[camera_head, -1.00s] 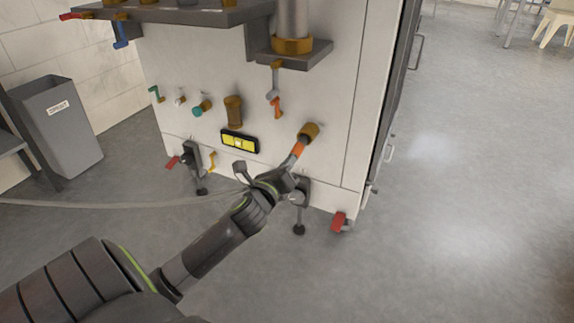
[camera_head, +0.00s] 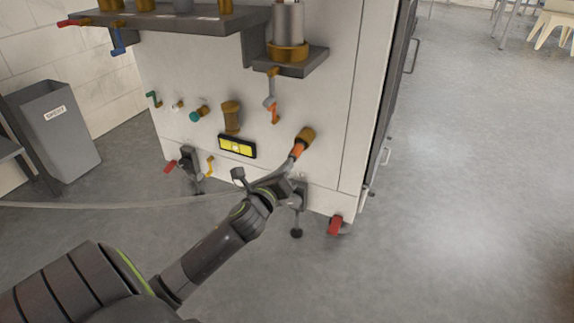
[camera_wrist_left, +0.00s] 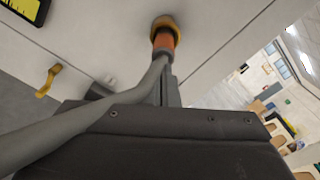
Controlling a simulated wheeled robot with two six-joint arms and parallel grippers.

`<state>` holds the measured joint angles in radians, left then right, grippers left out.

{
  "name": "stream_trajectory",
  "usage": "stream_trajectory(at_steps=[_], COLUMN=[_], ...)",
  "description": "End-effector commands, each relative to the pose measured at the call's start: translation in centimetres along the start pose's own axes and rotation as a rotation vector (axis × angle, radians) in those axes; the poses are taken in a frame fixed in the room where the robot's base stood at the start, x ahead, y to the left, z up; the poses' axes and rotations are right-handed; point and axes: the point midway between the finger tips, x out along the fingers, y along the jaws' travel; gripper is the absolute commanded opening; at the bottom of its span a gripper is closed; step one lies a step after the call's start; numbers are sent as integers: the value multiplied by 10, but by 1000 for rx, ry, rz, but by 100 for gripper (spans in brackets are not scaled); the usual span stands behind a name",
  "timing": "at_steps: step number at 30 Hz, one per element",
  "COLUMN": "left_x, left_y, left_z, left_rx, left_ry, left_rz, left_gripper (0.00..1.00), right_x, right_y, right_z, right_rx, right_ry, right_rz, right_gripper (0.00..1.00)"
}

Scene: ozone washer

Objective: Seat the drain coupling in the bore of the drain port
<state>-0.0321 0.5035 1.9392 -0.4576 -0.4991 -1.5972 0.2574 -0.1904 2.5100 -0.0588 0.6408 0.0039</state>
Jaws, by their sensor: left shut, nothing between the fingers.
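The orange drain coupling (camera_head: 297,151) on its grey hose meets the brass drain port (camera_head: 306,135) low on the white machine's right side. In the left wrist view, the coupling (camera_wrist_left: 163,42) enters the brass ring of the port (camera_wrist_left: 166,23); how deep it goes is hidden. My left gripper (camera_head: 290,178) is just below the coupling, beside the hose. It is shut and empty. In the left wrist view, the hose (camera_wrist_left: 152,80) passes in front of the finger. My right gripper is not in view.
A yellow level (camera_head: 237,146) and a brass fitting (camera_head: 231,117) are left of the port. A shelf (camera_head: 185,20) and a bracket (camera_head: 300,62) jut out above. A red-pedalled foot (camera_head: 335,225) stands lower right. The floor to the right is clear.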

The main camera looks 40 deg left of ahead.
Motion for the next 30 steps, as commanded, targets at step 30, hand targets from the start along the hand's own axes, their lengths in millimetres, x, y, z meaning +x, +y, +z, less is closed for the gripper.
stream_trajectory(at_steps=[30], left_x=[-146], left_y=[0], left_z=[0], left_rx=[0], left_ry=[3], left_rz=[3], left_gripper=[0], right_x=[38], right_y=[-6], right_z=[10], right_rx=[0], right_ry=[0], right_rz=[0], right_gripper=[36])
